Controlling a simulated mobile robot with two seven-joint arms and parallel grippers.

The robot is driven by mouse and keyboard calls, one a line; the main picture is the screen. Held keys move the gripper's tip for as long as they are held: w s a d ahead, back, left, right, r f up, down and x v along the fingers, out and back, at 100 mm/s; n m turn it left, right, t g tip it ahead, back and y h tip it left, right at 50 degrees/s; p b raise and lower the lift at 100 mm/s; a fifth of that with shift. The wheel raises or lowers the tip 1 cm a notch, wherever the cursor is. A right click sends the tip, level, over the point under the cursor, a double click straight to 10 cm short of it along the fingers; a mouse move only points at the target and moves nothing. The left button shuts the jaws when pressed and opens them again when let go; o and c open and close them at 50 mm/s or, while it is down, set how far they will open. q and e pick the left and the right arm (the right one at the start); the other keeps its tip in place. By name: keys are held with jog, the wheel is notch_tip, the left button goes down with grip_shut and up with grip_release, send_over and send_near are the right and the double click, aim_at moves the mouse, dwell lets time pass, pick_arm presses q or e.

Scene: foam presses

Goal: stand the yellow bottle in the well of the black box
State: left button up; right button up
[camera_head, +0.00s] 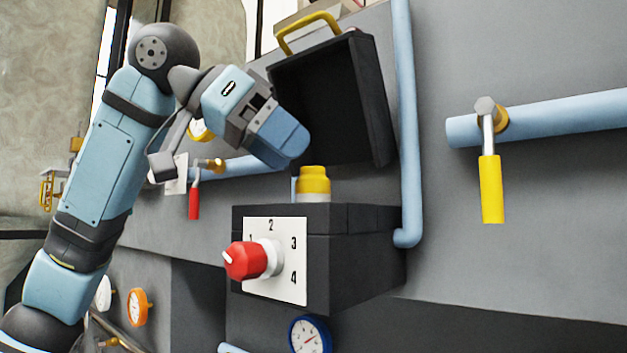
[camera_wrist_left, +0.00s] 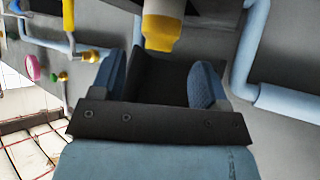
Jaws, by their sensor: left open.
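The black box (camera_head: 350,255) is mounted on the grey wall with its lid (camera_head: 335,100) swung up. The yellow bottle (camera_head: 313,182) stands upright at the box's top, its yellow upper part showing above the front edge. Its lower part is hidden by the box, so how deep it sits does not show. My left gripper (camera_head: 288,150) is open and empty, above and to the left of the bottle, in front of the lid. In the left wrist view the bottle (camera_wrist_left: 161,32) lies beyond my spread fingers (camera_wrist_left: 158,75), apart from them. My right gripper is not in view.
A red knob (camera_head: 243,261) on a numbered plate is on the box's front. A blue vertical pipe (camera_head: 405,130) runs close to the box's right side. A yellow-handled valve (camera_head: 491,185) is farther right. A red-handled valve (camera_head: 194,200) is behind my left arm.

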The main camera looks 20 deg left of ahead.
pick_arm(q)
jog(key=b+v, duration=0.1)
jog(key=v, duration=0.5)
jog(key=shift+d+f, duration=0.1)
dwell(0.4)
